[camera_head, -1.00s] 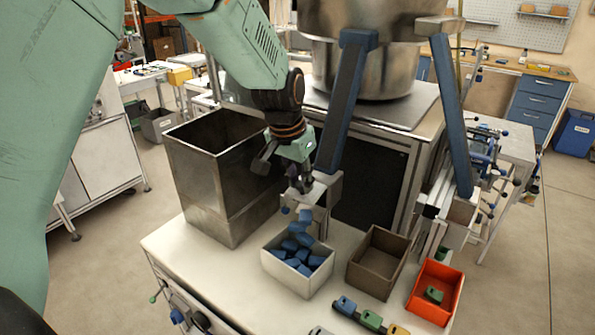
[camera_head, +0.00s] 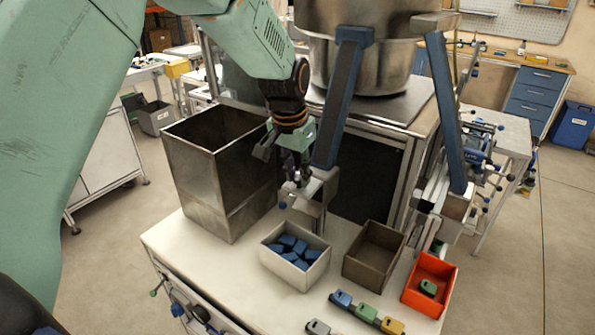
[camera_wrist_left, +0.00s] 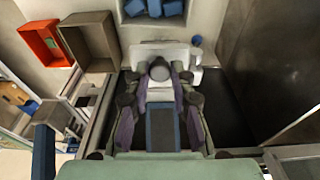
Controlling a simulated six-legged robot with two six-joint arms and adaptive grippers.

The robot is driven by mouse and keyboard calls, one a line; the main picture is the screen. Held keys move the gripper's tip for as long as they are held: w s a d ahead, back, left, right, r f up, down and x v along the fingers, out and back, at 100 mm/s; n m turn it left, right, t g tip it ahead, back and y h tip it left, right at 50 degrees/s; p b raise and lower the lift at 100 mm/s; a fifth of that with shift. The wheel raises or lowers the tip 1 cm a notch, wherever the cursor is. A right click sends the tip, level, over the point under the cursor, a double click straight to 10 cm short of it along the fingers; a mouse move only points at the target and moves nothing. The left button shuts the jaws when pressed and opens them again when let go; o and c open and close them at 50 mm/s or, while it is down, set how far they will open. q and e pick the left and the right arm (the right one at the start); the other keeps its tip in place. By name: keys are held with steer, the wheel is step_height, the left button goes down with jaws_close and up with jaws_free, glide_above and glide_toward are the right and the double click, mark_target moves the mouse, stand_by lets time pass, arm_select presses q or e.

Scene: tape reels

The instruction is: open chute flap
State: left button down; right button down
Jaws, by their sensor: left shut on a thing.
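The chute (camera_head: 320,200) is a pale metal part on the front of the hopper stand, above the white bin. Its flap (camera_wrist_left: 185,52) is a light grey plate with a small blue knob (camera_wrist_left: 196,40) at one end; this knob also shows in the head view (camera_head: 283,205). My left gripper (camera_head: 293,178) is at the chute's mouth, pointing down. In the left wrist view its fingers (camera_wrist_left: 160,82) close around a grey rounded part at the flap. The fingers and wrist partly hide the flap, so how far it stands open is unclear. My right gripper is out of view.
The white bin (camera_head: 268,257) below holds several blue blocks (camera_head: 290,245). A brown bin (camera_head: 352,272) and a red bin (camera_head: 412,298) with a green block stand to its right. A tall steel bin (camera_head: 205,190) stands left. Blue hopper legs (camera_head: 343,100) rise close beside my gripper.

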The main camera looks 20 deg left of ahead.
arm_select(q)
steer(key=c, duration=1.2)
jaws_free()
steer(key=shift+o, duration=0.2)
step_height(320, 180, up, 12)
steer(key=s, duration=0.2)
steer(key=shift+a, duration=0.2)
steer(key=shift+f, duration=0.1)
steer(key=shift+s, duration=0.1)
